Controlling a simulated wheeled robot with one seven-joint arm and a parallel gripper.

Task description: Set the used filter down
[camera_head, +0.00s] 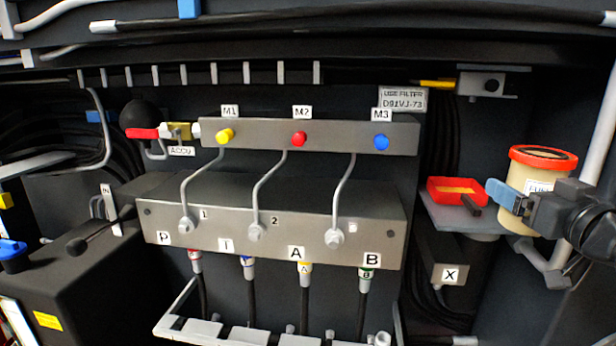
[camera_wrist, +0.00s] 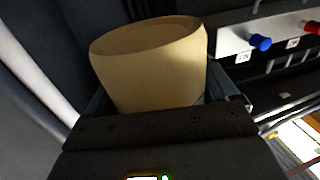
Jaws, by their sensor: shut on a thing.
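A cream cylindrical filter (camera_head: 528,211) with an orange-red top rim and a white label is at the far right in the head view. My gripper (camera_head: 507,196), with blue fingers, reaches in from the right and is shut on it. In the wrist view the cream body (camera_wrist: 150,70) sits between the fingers, its rim tilted in the picture. The filter looks upright in the head view. Its lower end is partly hidden, so I cannot tell whether it touches anything below.
A grey shelf (camera_head: 440,217) left of the filter holds a red tray (camera_head: 440,197) with a yellowish strip and dark handle. Grey pipes (camera_head: 548,262) run below and right of the filter. A manifold block (camera_head: 280,232) with hoses fills the middle. A sign (camera_head: 403,98) reads "USE FILTER D91VJ-73".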

